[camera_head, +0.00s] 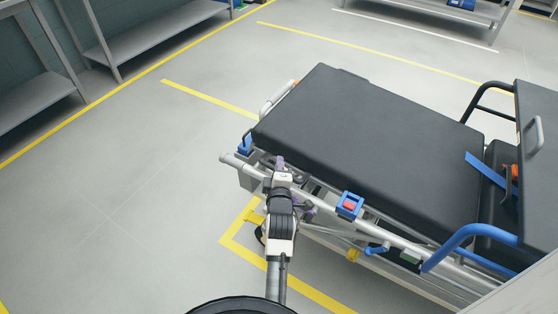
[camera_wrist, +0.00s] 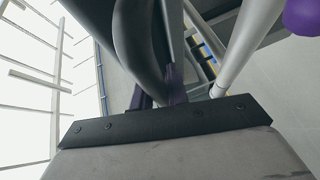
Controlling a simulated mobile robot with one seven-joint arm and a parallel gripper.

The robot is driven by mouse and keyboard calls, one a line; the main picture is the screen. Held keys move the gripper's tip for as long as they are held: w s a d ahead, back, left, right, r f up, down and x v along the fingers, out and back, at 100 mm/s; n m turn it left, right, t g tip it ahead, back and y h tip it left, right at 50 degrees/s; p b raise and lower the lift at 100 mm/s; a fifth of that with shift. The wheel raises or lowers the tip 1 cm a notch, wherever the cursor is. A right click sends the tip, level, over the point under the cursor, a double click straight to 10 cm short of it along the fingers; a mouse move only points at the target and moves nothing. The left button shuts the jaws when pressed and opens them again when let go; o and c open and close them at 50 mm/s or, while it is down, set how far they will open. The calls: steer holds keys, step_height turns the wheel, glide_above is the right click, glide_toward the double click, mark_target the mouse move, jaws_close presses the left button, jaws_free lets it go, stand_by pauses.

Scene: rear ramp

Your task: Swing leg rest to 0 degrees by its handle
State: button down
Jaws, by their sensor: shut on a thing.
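The leg rest (camera_head: 370,140) is the black padded section at the foot end of a stretcher in the head view. It looks close to flat, but I cannot read its exact angle. My gripper (camera_head: 280,163) is at the near side of the leg rest, close to its left corner, at the edge below the pad. In the wrist view, its purple fingers (camera_wrist: 170,86) are shut beside a dark curved part. What they hold appears to be the leg rest's handle, mostly hidden between the fingers and by my wrist.
Silver side rails (camera_head: 385,238) run along the stretcher's near side, with a red-and-blue latch (camera_head: 349,205) to the right of my gripper. A blue curved armrest (camera_head: 455,245) is at the right. Shelves (camera_head: 150,38) stand at the back left. The floor (camera_head: 120,180) to the left is clear.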

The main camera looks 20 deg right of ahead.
steer(key=shift+n+g, duration=0.3)
steer(key=shift+n, duration=0.1)
steer(key=f, duration=0.2)
steer(key=f+b, duration=0.1)
steer(key=f, duration=0.1)
steer(key=f+b, duration=0.1)
steer(key=f, duration=0.1)
steer(key=shift+w+a+f, duration=0.1)
steer(key=shift+w+a, duration=0.05)
steer(key=shift+w, duration=0.1)
steer(key=shift+s+f, duration=0.1)
steer(key=shift+f, duration=0.15)
steer(key=c, duration=1.4)
jaws_free()
steer(key=shift+f, duration=0.15)
